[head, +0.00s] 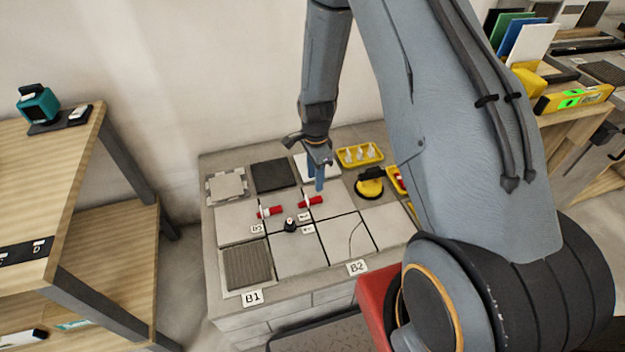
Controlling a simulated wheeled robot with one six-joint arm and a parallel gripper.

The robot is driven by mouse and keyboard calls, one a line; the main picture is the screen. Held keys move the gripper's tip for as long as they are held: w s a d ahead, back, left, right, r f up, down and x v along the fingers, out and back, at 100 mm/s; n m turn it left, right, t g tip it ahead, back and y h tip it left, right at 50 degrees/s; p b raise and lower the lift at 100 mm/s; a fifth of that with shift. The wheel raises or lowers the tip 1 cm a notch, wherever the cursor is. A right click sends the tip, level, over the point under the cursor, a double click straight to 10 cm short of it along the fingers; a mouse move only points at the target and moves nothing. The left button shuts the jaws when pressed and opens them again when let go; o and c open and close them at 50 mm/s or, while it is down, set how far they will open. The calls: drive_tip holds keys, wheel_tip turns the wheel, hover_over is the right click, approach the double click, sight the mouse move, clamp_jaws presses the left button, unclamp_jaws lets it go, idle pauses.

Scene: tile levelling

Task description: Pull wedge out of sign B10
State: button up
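Two red wedges lie on the pale tiles: the left wedge (270,212) and the right wedge (311,202). A thin white clip stands at each. Small white signs lie close by, one (304,217) below the right wedge and one (308,229) lower; their print is too small to read, so I cannot tell which is B10. My gripper (319,180) points down with blue fingers just above and right of the right wedge in the picture. I cannot tell whether it touches anything, or how far apart its fingers are.
The tiles cover a grey block (290,292). A small dark knob (290,224) stands among them. Sign B1 (252,298) and sign B2 (357,267) are at the front. A yellow suction cup (369,187) and yellow tray (360,155) are at right. A wooden shelf (100,232) stands left.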

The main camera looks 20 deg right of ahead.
sight(316, 199)
drive_tip(key=f, duration=0.2)
drive_tip(key=f+m, duration=0.1)
drive_tip(key=shift+w+d, duration=0.15)
drive_tip(key=shift+w, duration=0.15)
drive_tip(key=shift+f, duration=3.6)
clamp_jaws()
